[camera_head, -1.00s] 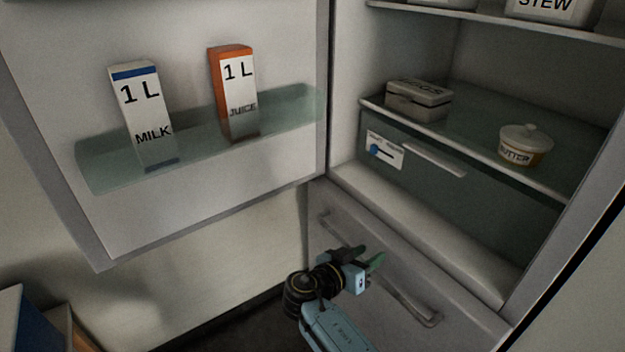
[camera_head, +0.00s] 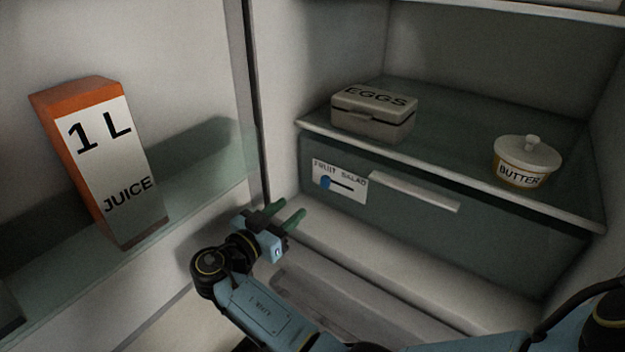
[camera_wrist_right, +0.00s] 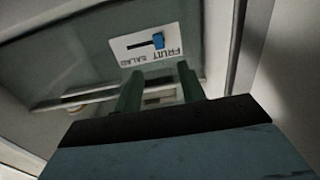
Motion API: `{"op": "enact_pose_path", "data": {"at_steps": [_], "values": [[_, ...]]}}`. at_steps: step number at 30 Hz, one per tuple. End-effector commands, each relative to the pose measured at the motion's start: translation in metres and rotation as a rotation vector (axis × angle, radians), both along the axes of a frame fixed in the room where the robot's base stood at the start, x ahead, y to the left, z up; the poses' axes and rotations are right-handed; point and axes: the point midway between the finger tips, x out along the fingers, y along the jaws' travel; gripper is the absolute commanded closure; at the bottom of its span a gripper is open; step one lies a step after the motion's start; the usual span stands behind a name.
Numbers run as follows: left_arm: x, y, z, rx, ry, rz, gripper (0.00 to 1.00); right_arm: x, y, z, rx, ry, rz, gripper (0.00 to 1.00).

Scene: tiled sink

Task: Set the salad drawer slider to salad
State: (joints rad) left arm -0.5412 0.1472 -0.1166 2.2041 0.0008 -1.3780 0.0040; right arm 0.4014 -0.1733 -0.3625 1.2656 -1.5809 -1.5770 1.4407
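The salad drawer (camera_head: 420,225) is a dark, translucent front under the fridge's glass shelf, with a pale handle (camera_head: 415,192). A white label plate (camera_head: 353,193) at its left reads FRUIT SALAD. The blue slider knob (camera_head: 325,183) sits at the left, FRUIT end of the dark slot. The knob also shows in the right wrist view (camera_wrist_right: 158,41), where the label appears upside down. My right gripper (camera_head: 292,208) is open and empty, its green fingers apart, below and left of the label. In the wrist view the fingers (camera_wrist_right: 158,70) point towards the label. My left gripper is out of view.
An egg box (camera_head: 372,115) and a butter dish (camera_head: 527,161) stand on the glass shelf (camera_head: 460,130) above the drawer. A juice carton (camera_head: 110,165) stands in the open door's shelf at left. The fridge wall edge rises just left of the label.

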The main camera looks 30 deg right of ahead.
Motion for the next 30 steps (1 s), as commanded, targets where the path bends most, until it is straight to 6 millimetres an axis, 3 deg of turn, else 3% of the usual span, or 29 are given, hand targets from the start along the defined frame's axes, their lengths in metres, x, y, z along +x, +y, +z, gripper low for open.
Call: {"op": "enact_pose_path", "data": {"at_steps": [9, 15, 21, 30], "values": [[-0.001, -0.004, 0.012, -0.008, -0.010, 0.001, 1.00, 0.026, -0.064, 0.001, -0.003, -0.002, -0.003, 0.60], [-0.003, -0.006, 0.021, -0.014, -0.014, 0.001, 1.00, 0.039, -0.094, 0.000, -0.002, -0.002, -0.002, 0.60], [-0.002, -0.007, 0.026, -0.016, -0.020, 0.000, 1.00, 0.044, -0.107, 0.000, -0.002, -0.001, -0.001, 0.60], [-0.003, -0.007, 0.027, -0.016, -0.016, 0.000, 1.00, 0.045, -0.109, 0.000, -0.001, 0.000, 0.000, 0.60]]}}
